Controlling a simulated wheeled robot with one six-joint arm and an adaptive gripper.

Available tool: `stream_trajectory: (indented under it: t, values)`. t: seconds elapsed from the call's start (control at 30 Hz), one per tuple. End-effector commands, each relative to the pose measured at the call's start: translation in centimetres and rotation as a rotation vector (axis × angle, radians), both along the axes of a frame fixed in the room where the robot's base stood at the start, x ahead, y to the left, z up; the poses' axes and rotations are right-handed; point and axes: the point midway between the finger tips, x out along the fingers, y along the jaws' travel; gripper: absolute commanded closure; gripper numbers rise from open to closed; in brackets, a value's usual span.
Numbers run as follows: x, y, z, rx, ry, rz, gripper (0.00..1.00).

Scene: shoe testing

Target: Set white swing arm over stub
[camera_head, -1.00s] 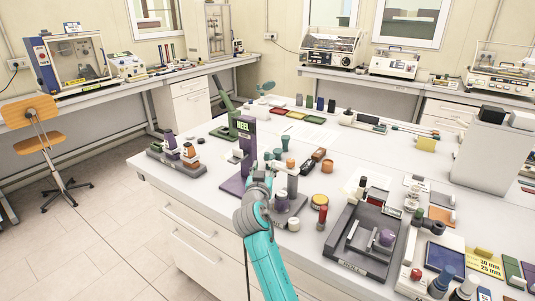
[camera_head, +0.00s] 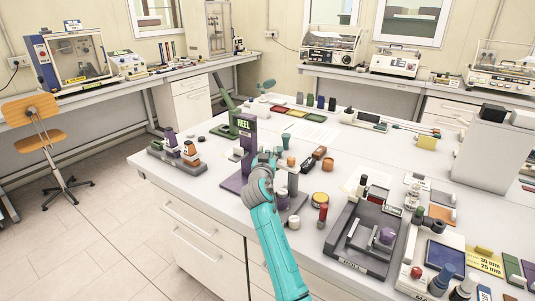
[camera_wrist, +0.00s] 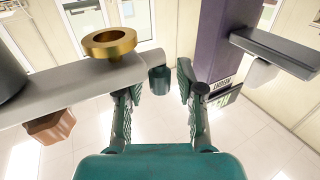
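A pale grey-white swing arm (camera_wrist: 80,88) crosses the left half of the wrist view. A brass ring (camera_wrist: 109,42) sits on it, and a short dark teal cylinder (camera_wrist: 160,79) is at its free end. My gripper (camera_wrist: 157,90) is open, its fingers on either side of that cylinder; I cannot tell whether they touch it. A purple post (camera_wrist: 226,40) stands close to the right finger. In the head view, my gripper (camera_head: 264,160) is beside the purple HEEL stand (camera_head: 245,140) and hides part of it. I cannot clearly identify the stub.
A grey rack (camera_head: 176,160) with several coloured parts is left of the stand.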

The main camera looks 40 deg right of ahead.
Motion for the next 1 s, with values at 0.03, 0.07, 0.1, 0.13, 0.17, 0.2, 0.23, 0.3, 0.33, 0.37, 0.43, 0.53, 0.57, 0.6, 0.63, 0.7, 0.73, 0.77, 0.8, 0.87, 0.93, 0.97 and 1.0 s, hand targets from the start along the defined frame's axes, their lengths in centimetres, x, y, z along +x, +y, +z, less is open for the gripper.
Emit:
stream_trajectory:
  t: [0.03, 0.07, 0.1, 0.13, 0.17, 0.2, 0.23, 0.3, 0.33, 0.37, 0.43, 0.53, 0.57, 0.6, 0.63, 0.7, 0.73, 0.77, 0.8, 0.87, 0.93, 0.97, 1.0]
  values:
    - [0.0, 0.0, 0.0, 0.0, 0.0, 0.0, 0.82]
    - [0.0, 0.0, 0.0, 0.0, 0.0, 0.0, 0.9]
    - [0.0, 0.0, 0.0, 0.0, 0.0, 0.0, 1.0]
    - [0.0, 0.0, 0.0, 0.0, 0.0, 0.0, 1.0]
    - [0.0, 0.0, 0.0, 0.0, 0.0, 0.0, 1.0]
    - [0.0, 0.0, 0.0, 0.0, 0.0, 0.0, 1.0]
    - [0.0, 0.0, 0.0, 0.0, 0.0, 0.0, 1.0]
    - [0.0, 0.0, 0.0, 0.0, 0.0, 0.0, 1.0]
    - [0.0, 0.0, 0.0, 0.0, 0.0, 0.001, 1.0]
    - [0.0, 0.0, 0.0, 0.0, 0.0, 0.002, 1.0]
    - [-0.1, 0.1, -0.1, 0.001, 0.002, 0.012, 1.0]
    - [-0.3, 0.4, -0.2, 0.003, 0.005, 0.045, 1.0]
    - [-0.3, 0.5, -0.2, 0.004, 0.005, 0.058, 1.0]
    - [-0.4, 0.7, -0.2, 0.005, 0.003, 0.078, 1.0]
    - [-0.5, 0.8, -0.2, 0.004, 0.004, 0.094, 1.0]
    - [-0.6, 1.2, -0.3, 0.005, 0.005, 0.127, 1.0]
    - [-0.7, 1.3, -0.3, 0.005, 0.004, 0.141, 1.0]
    - [-0.7, 1.4, -0.3, 0.004, 0.004, 0.155, 1.0]
    - [-0.8, 1.5, -0.3, 0.005, 0.005, 0.172, 1.0]
    - [-1.0, 1.8, -0.3, 0.006, 0.006, 0.197, 1.0]
    - [-1.1, 2.1, -0.3, 0.004, 0.006, 0.227, 1.0]
    - [-1.2, 2.2, -0.3, 0.004, 0.006, 0.24, 1.0]
    - [-1.3, 2.3, -0.3, 0.005, 0.006, 0.256, 1.0]
